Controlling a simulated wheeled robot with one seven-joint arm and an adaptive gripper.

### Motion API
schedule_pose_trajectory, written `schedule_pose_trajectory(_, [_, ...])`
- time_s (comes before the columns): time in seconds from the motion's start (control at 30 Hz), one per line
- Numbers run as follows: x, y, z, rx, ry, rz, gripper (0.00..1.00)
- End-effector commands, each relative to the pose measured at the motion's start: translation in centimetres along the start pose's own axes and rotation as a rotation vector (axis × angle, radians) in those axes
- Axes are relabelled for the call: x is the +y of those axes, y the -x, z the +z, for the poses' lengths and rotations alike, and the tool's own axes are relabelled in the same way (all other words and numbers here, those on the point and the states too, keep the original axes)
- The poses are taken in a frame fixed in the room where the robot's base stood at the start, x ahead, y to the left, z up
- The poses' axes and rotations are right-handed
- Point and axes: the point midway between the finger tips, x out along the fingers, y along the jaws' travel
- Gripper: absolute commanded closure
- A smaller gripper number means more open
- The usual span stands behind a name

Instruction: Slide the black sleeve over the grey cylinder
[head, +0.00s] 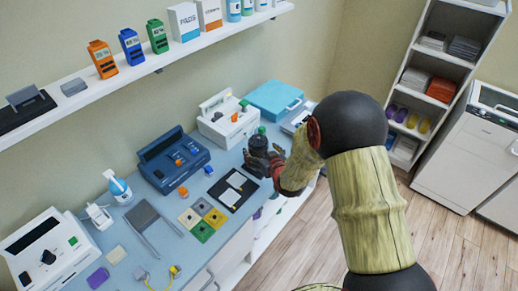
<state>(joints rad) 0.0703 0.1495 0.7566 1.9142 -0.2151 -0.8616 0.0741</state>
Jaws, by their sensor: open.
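My gripper (262,161) is over the counter, at the end of my arm, with its dark fingers open. A dark upright cylindrical thing (258,142) with a narrower, slightly greenish top stands at the fingers. It looks like the black sleeve, but I cannot tell whether the grey cylinder is inside it or apart from it. The fingers are close to its lower part; I cannot tell whether they touch it. No separate grey cylinder can be made out, and my gripper and arm hide part of the counter here.
The blue counter (166,237) holds a dark blue device (174,160), a white device (228,118), a blue case (273,99), a black tray (233,190) and coloured pads (202,232). A spray bottle (118,188) stands near the wall. A shelf (150,66) runs above.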

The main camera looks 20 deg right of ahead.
Motion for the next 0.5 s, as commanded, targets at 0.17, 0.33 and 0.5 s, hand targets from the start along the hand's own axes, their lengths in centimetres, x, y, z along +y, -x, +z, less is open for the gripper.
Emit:
schedule_pose_trajectory(0.17, [0.0, 3.5, -0.1, 0.002, 0.0, 0.001, 0.16])
schedule_pose_trajectory(0.33, [0.1, 6.4, -0.1, 0.002, 0.0, 0.001, 0.16])
schedule_pose_trajectory(0.5, [0.0, 8.4, -0.1, 0.002, 0.0, 0.001, 0.16])
